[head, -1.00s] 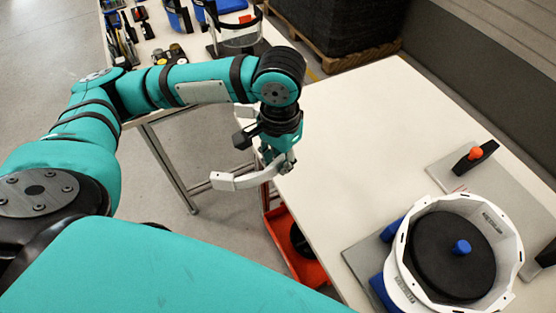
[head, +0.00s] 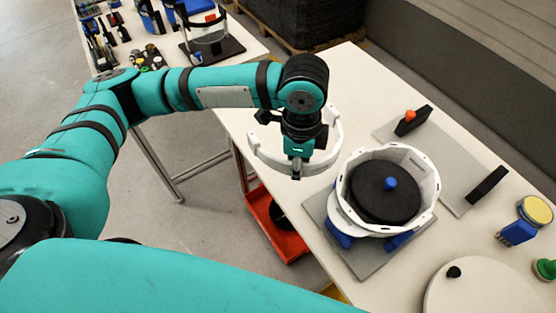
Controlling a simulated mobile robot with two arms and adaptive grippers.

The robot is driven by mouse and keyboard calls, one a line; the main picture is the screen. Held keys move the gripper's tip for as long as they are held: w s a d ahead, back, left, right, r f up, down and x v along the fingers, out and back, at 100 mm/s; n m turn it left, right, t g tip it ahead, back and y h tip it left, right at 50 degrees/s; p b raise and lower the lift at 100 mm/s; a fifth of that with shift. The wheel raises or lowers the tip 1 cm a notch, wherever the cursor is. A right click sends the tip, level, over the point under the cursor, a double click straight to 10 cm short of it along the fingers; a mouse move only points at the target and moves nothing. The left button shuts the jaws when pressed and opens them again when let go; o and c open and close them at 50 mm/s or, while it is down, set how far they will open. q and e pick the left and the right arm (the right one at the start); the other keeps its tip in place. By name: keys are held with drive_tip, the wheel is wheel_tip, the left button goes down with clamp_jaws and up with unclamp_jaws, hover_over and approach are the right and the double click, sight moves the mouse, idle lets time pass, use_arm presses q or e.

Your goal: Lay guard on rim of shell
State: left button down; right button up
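The guard (head: 262,151) is a white curved band, held in the air over the near edge of the table. My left gripper (head: 297,170) points down and is shut on the guard's near part; the wrist hides some of the band. The shell (head: 428,190) is a white faceted ring at the right of centre, with its open side up. A black disc (head: 375,206) with a blue knob (head: 390,183) sits inside it. The guard is to the left of the shell and apart from it. My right gripper is not in view.
The shell stands on a grey plate (head: 352,262) with blue supports. Behind it, another grey plate bears black blocks, one with an orange knob (head: 409,115). A white round disc (head: 480,292) lies at front right. A red bin (head: 272,232) is below the table edge.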

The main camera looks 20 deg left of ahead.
use_arm(q)
drive_tip(key=w+d+r+m+p, duration=0.1)
drive_tip(key=d+r+m+p, duration=0.4)
drive_tip(key=d+m, duration=0.4)
drive_tip(key=m+p, duration=0.1)
drive_tip(key=m, duration=0.6)
drive_tip(key=shift+d+r, duration=0.15)
drive_tip(key=shift+d, duration=0.25)
drive_tip(key=shift+f+b, duration=0.75)
drive_tip(key=shift+f, duration=1.9)
drive_tip(key=shift+f+b, duration=0.3)
drive_tip(key=shift+f, duration=0.6)
